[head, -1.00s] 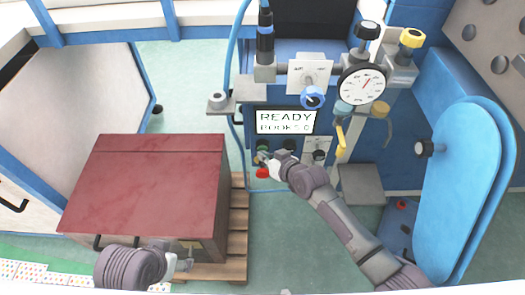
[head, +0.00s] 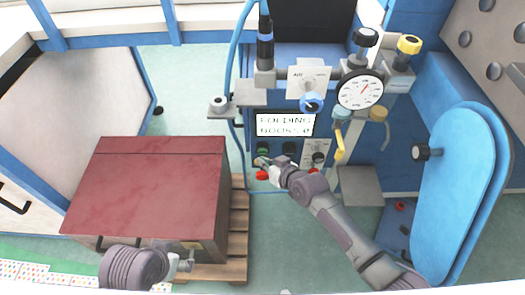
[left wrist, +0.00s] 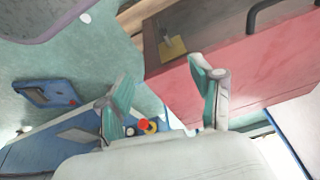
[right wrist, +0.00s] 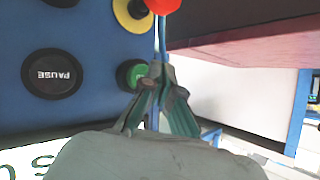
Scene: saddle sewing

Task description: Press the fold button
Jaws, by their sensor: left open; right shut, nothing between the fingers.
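The green button (head: 262,149) is on the blue machine panel below the display (head: 286,124), which reads "FOLDING" with "BOOKS 0" under it. My right gripper (head: 261,162) is shut and empty just below the green button. In the right wrist view, the shut fingertips (right wrist: 160,76) are at the right edge of the green button (right wrist: 131,75); I cannot tell whether they touch it. The green button's lettering is too small to read. My left gripper (head: 190,258) is open and empty by the front of the dark red box (head: 150,185).
A black PAUSE button (right wrist: 52,74) sits beside the green one. A red button (right wrist: 162,4) on a yellow ring (right wrist: 132,14) is also close to my fingertips. A gauge (head: 360,90) and knobs stand above the panel. The red box rests on a wooden pallet (head: 239,215).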

